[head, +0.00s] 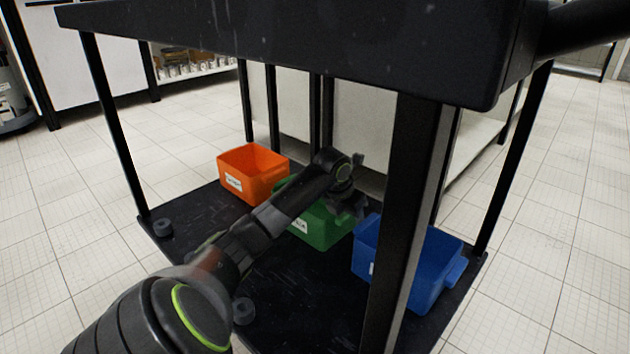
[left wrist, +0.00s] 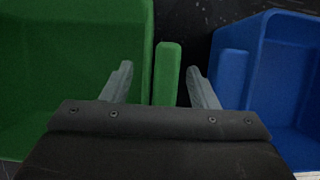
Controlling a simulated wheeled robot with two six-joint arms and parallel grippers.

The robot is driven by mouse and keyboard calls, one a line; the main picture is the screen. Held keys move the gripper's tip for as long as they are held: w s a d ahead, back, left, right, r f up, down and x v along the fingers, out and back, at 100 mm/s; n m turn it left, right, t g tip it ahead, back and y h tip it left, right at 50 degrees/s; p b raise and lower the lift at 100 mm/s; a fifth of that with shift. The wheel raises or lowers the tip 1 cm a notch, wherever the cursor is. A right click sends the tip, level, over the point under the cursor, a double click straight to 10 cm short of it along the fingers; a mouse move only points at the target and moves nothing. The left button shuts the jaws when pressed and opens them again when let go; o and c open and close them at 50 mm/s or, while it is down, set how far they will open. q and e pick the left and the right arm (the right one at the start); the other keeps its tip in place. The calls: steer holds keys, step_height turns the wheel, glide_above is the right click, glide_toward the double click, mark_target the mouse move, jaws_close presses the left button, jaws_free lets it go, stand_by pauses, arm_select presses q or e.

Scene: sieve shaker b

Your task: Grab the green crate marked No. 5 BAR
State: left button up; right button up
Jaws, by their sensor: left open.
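The green crate (head: 322,234) stands on the low black shelf between an orange crate and a blue crate. Its white label shows only in part, and my left arm covers much of the crate. My left gripper (head: 352,200) is above the crate's right side. In the left wrist view the gripper (left wrist: 160,82) is open, with its two fingers on either side of the green crate's upright handle tab (left wrist: 167,75). The crate's open inside (left wrist: 70,60) lies to the left there. I cannot tell whether the fingers touch the tab. My right gripper is not in view.
The orange crate (head: 235,188) is at the left and the blue crate (head: 430,262) close on the right, also in the left wrist view (left wrist: 262,75). A black tabletop (head: 300,35) is above the shelf (head: 290,300). A thick post (head: 405,200) stands in front of the blue crate.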

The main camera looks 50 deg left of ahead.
arm_select(q)
steer(key=shift+c, duration=0.4)
jaws_close()
steer(key=shift+r, duration=0.2)
